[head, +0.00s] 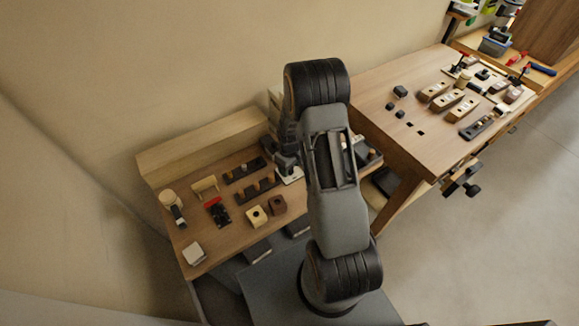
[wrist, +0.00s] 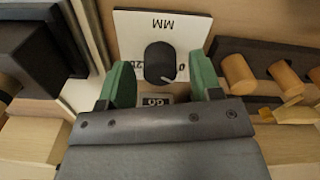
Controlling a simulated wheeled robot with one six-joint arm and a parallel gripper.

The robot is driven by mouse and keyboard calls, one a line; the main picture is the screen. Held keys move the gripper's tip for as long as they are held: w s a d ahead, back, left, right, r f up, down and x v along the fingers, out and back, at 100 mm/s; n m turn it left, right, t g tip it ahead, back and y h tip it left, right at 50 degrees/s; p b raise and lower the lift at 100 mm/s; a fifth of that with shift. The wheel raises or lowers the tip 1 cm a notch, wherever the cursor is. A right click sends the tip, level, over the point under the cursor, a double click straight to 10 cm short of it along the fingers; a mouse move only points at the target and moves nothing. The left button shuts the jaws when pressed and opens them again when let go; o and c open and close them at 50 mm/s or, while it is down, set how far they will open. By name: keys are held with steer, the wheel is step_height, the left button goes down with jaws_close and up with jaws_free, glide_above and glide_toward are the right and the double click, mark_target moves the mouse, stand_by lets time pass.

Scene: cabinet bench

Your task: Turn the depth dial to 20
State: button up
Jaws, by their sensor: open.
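The depth dial (wrist: 160,62) is a dark round knob with a pale pointer line. It sits on a white plate (wrist: 190,30) marked "MM", which appears upside down in the wrist view, with other marks partly hidden by the knob. A dark label (wrist: 157,100) reading "GO" shows just below it. My gripper (wrist: 161,80) is open, with one green fingertip on each side of the dial. A gap shows between the knob and each finger. In the head view my arm hides most of the dial area, and part of the white plate (head: 291,175) shows beside it.
A dark rack with wooden pegs (wrist: 240,72) stands close to the right of my gripper. A dark block-like object (wrist: 35,45) is at the left. In the head view, small tools and blocks (head: 257,215) lie on the left bench, and wooden planes (head: 450,105) lie on the right bench.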

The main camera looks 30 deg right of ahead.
steer(key=shift+f, duration=0.35)
steer(key=c, duration=0.9)
steer(key=shift+c, duration=0.2)
